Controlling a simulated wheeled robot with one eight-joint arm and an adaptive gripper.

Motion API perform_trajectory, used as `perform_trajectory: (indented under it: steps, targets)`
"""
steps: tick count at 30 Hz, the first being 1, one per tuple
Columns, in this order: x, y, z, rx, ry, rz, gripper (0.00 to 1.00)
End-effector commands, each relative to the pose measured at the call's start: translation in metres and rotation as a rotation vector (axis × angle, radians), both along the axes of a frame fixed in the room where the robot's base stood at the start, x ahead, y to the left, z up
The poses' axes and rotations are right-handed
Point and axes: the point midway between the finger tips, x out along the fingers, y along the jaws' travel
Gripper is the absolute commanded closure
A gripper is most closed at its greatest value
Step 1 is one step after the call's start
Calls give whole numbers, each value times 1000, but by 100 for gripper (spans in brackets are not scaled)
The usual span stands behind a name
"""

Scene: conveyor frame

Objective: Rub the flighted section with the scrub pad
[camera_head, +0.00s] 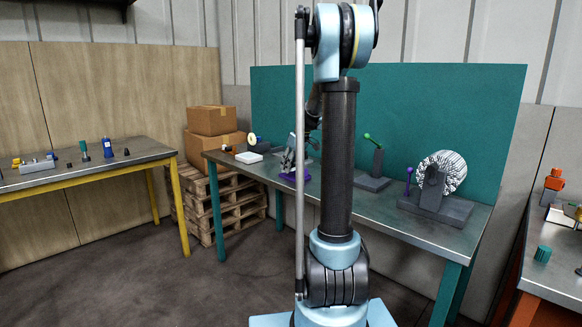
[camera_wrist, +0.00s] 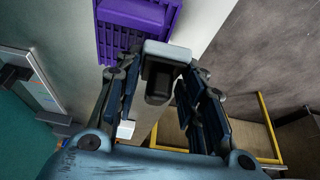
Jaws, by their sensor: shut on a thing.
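My gripper (camera_wrist: 163,78) is shut on a block with a pale grey top and a dark body, which I take for the scrub pad (camera_wrist: 168,51). A purple ribbed, slotted piece (camera_wrist: 136,38), probably the flighted section, lies just beyond the pad at the top of the wrist view and runs out of the picture. Whether the pad touches it I cannot tell. In the head view a bit of purple (camera_head: 294,177) shows on the teal-legged bench, left of my arm.
The bench (camera_head: 398,216) also bears a green-knobbed lever (camera_head: 375,160) and a white ridged wheel on a grey stand (camera_head: 442,172). Boxes on pallets (camera_head: 212,122) stand behind it. A yellow-legged table (camera_head: 88,170) is at left, an orange one (camera_head: 556,284) at right. Open floor lies between.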

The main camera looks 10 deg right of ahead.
Motion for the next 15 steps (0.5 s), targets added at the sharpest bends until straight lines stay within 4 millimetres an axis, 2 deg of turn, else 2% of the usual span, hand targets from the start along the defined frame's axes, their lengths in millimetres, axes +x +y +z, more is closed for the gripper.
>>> perform_trajectory:
  steps: [7,15]
  targets:
    - [0,0,4,0,0,0,100]
    - [0,0,26,0,0,0,100]
